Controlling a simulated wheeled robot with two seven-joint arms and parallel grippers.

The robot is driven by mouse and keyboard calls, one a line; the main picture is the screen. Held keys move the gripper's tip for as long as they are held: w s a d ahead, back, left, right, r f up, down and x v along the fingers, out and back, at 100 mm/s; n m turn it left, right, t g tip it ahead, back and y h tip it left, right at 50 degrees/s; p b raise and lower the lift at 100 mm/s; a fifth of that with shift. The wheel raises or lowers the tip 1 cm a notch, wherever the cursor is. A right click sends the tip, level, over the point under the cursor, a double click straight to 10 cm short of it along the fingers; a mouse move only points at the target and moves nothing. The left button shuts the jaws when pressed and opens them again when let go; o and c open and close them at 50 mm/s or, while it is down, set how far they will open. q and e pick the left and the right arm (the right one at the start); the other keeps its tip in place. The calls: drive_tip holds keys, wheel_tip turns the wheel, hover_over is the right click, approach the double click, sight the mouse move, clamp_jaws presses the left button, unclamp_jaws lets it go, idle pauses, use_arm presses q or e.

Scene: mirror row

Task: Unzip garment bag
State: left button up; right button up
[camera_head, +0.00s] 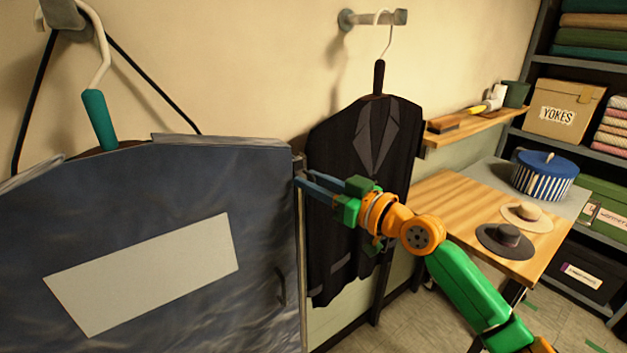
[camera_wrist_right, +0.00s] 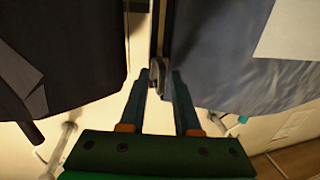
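The blue-grey garment bag (camera_head: 200,290) hangs on the left of the head view, with a blank pale label on its front. It also fills the upper right of the right wrist view (camera_wrist_right: 222,70). A dark zipper track (camera_wrist_right: 158,30) runs along its edge, with a small grey zipper pull (camera_wrist_right: 157,72). My right gripper (camera_head: 300,179) is at the bag's right edge, near the top. In the right wrist view its fingertips (camera_wrist_right: 158,75) sit on both sides of the zipper pull and appear shut on it. My left gripper is not in view.
A dark suit jacket (camera_head: 350,190) hangs from a wall hook, right beside and behind my right gripper. A wooden table (camera_head: 450,200) with hats stands to the right, below a small shelf (camera_head: 470,127). Shelving with boxes stands at the far right.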

clamp_jaws()
drive_tip(key=shift+d, duration=0.1)
idle(1.1)
